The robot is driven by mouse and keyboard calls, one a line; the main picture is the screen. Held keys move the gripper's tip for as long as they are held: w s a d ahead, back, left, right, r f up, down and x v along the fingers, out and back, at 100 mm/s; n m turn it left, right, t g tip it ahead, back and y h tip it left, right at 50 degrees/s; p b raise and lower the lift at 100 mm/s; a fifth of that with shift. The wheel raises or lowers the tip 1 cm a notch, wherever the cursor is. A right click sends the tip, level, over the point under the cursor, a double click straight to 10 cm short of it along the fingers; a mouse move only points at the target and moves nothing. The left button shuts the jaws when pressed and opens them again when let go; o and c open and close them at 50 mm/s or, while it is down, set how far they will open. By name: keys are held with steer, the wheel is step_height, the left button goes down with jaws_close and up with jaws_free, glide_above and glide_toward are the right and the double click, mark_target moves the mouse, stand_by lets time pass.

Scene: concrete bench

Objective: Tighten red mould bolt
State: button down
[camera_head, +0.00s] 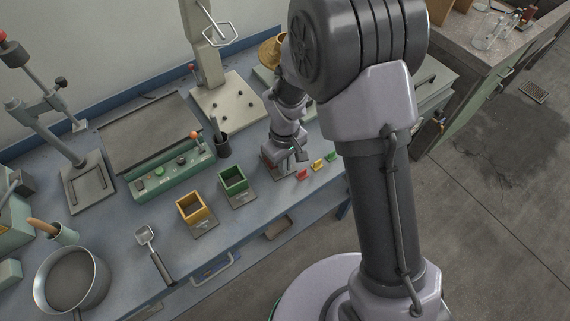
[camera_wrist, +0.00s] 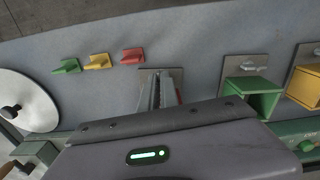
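My gripper (camera_wrist: 167,76) points down over the red mould (camera_wrist: 180,96), which is mostly hidden behind the fingers in the wrist view. The two fingers stand close together over the mould's grey base plate (camera_wrist: 147,77). The red mould's bolt is hidden, so I cannot tell whether the fingers hold it. In the head view my gripper (camera_head: 297,153) is low at the bench, right of the green mould (camera_head: 234,181). The green mould (camera_wrist: 252,100) has a wing bolt (camera_wrist: 249,67) on its plate. The yellow mould (camera_head: 191,208) stands further left.
Small red (camera_head: 302,175), yellow (camera_head: 317,165) and green (camera_head: 331,157) pieces lie on the bench beside my gripper. A black cup (camera_head: 223,147) and a green machine (camera_head: 170,175) stand behind the moulds. A scoop (camera_head: 150,245) and pan (camera_head: 72,280) are at the left.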

steer(key=m+b, duration=0.1)
steer(key=m, duration=0.3)
steer(key=shift+a+m, duration=0.1)
steer(key=shift+m, duration=0.2)
steer(key=shift+m+b, duration=0.35)
steer(key=shift+m, duration=1.45)
steer(key=c, duration=1.9)
jaws_free()
step_height(320, 180, up, 18)
steer(key=p, duration=0.6)
steer(key=shift+f+p, duration=0.25)
steer(key=shift+p, duration=0.05)
